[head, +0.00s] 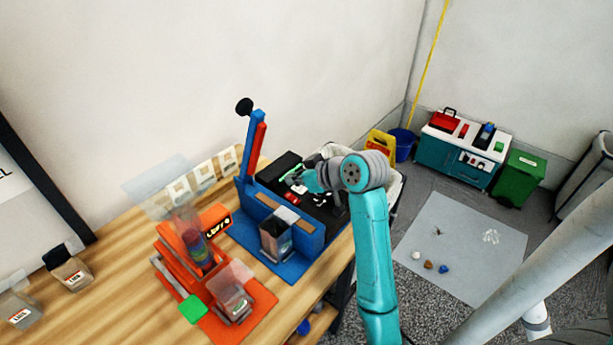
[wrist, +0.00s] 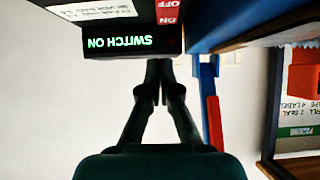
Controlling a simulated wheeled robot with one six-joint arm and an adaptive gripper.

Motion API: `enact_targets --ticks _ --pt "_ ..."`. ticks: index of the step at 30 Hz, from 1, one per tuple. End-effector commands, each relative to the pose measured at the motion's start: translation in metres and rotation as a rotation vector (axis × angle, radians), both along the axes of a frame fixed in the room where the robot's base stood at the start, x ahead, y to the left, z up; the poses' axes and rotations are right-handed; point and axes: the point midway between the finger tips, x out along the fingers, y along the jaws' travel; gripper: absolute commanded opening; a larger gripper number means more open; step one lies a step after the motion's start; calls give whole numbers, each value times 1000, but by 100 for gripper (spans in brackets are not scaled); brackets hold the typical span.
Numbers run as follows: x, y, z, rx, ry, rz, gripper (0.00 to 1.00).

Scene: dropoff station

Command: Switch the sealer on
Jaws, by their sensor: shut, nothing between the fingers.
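The sealer is a blue machine (head: 262,212) on the wooden table, with a raised blue and red lever arm ending in a black knob. Its black control box (head: 279,168) is partly hidden behind my arm in the head view. In the wrist view, which looks upside down, the box front (wrist: 118,44) carries glowing green letters reading SWITCH ON. A red switch (wrist: 169,13) marked OFF is beside a white label. My gripper (wrist: 162,64) is shut and empty, its fingertips close below the switch; I cannot tell whether they touch it.
An orange machine (head: 183,262) with a clear tube stands left of the sealer. A green square (head: 193,309) lies in front of it, and clear bins (head: 70,270) stand at the far left. A pale bin is partly hidden behind my arm.

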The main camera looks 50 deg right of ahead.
Motion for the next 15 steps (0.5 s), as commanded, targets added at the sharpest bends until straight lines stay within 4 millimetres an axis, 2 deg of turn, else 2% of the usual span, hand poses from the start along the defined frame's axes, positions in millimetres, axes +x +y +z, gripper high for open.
enact_targets --ticks 1,6,15 --pt "-1 1 -11 4 5 -1 0" --pt "3 0 -29 3 4 -1 0" --pt "4 0 -36 0 1 -1 0"
